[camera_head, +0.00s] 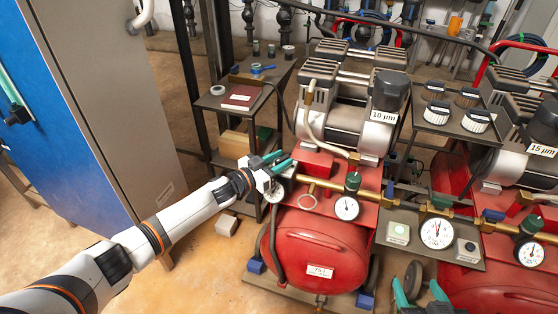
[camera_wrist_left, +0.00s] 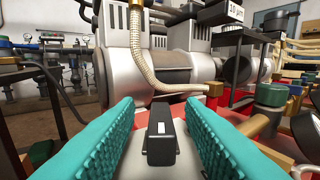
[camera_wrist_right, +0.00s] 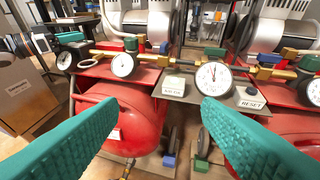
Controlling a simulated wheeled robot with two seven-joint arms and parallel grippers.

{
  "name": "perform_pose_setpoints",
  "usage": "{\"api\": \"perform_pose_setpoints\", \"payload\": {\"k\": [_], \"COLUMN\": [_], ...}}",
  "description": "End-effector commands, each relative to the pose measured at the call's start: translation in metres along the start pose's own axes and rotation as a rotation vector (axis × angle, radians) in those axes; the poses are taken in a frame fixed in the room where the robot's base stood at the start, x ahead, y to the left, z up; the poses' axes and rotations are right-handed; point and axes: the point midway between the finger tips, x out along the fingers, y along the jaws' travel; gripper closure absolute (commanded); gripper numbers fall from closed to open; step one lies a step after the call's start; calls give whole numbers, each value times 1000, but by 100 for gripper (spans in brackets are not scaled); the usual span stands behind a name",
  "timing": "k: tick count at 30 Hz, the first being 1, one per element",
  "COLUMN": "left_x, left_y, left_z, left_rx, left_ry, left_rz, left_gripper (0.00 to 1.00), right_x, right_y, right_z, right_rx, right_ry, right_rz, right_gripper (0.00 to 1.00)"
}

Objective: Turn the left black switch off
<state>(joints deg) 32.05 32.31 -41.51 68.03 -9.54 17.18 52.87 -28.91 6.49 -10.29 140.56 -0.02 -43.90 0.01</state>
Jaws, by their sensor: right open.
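The left black switch (camera_wrist_left: 161,137) stands on a pale grey base between the two teal fingers of my left gripper (camera_wrist_left: 160,103) in the left wrist view. A gap shows on both sides of it, so the fingers are apart and do not visibly touch it. In the head view my left gripper (camera_head: 279,164) is at the left end of the left red compressor (camera_head: 318,245), and the switch is not clearly seen there. My right gripper (camera_wrist_right: 160,102) is open and empty in front of the compressors; it shows at the bottom of the head view (camera_head: 420,294).
Brass pipes with pressure gauges (camera_head: 347,208) run along the front of the compressors. A larger gauge (camera_head: 437,233) sits between two small button boxes, one marked RESET (camera_wrist_right: 250,98). A metal hose (camera_wrist_left: 140,55) rises just beyond the left gripper. A blue cabinet (camera_head: 55,120) stands left.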

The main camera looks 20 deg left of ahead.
Motion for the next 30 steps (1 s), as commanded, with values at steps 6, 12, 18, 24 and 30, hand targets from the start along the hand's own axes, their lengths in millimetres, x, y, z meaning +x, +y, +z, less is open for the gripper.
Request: {"api": "perform_pose_setpoints", "payload": {"k": [6, 12, 18, 24, 30], "left_x": [-2, -23, -62, -98, -117], "left_y": [0, 0, 0, 0, 0], "left_z": [0, 1, 1, 1, 0], "left_rx": [0, 1, -1, -1, -1], "left_ry": [1, 3, 5, 3, 1], "left_rz": [0, 1, 0, 0, 0], "left_gripper": [65, 65, 65, 65, 65], "right_x": [0, -10, -32, -60, -76], "right_y": [0, -5, -10, -15, -16], "right_z": [0, -24, -63, -93, -107], "right_rx": [0, 1, 4, 10, 14], "right_ry": [4, 164, 417, 631, 743], "right_rz": [0, -11, -25, -37, -43], "right_gripper": [41, 41, 41, 41, 41]}}
